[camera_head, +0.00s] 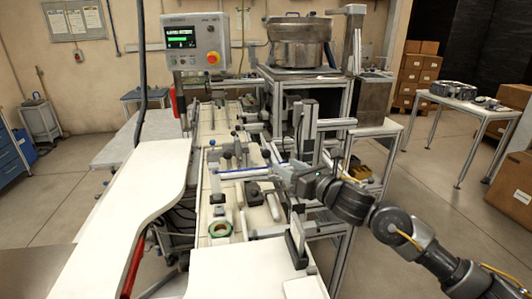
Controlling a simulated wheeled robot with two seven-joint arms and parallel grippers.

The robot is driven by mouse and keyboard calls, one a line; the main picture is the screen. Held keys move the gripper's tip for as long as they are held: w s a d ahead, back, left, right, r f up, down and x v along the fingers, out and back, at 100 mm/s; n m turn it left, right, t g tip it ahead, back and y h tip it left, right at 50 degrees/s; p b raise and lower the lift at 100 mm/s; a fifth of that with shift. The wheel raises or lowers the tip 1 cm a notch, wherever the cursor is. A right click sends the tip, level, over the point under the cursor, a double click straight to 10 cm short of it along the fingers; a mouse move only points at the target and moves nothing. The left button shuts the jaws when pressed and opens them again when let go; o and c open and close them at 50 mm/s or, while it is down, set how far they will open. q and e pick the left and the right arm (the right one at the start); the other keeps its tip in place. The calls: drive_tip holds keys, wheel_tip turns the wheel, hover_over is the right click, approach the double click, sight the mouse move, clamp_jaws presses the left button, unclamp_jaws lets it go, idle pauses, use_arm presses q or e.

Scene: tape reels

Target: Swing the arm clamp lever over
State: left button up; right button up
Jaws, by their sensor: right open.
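My right arm comes in from the right, and its gripper (282,174) is over the middle of the machine bed, beside a long light bar with a blue line (240,169). Its jaws are open and small in view; I see nothing held between them. Small levers and posts with dark knobs (227,155) stand on the bed just left of the gripper. I cannot tell for certain which one is the arm clamp lever, and the gripper may hide part of it. My left gripper is not in view.
A control panel (195,41) stands at the back left and a steel pot (298,42) at the back. A white curved worktop (150,190) borders the bed on the left. A table (478,108) stands far right.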

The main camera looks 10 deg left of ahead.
sight(270, 156)
drive_tip(key=p+x, duration=0.2)
drive_tip(key=x, duration=0.6)
drive_tip(key=shift+w+a+p, duration=0.2)
drive_tip(key=shift+a+p, duration=0.05)
drive_tip(key=shift+p, duration=0.1)
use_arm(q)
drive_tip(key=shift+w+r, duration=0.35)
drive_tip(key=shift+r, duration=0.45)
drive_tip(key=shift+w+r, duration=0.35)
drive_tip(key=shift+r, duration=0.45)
use_arm(e)
drive_tip(key=shift+w+a, duration=0.4)
drive_tip(key=shift+a, duration=0.05)
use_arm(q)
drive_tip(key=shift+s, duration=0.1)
use_arm(e)
clamp_jaws()
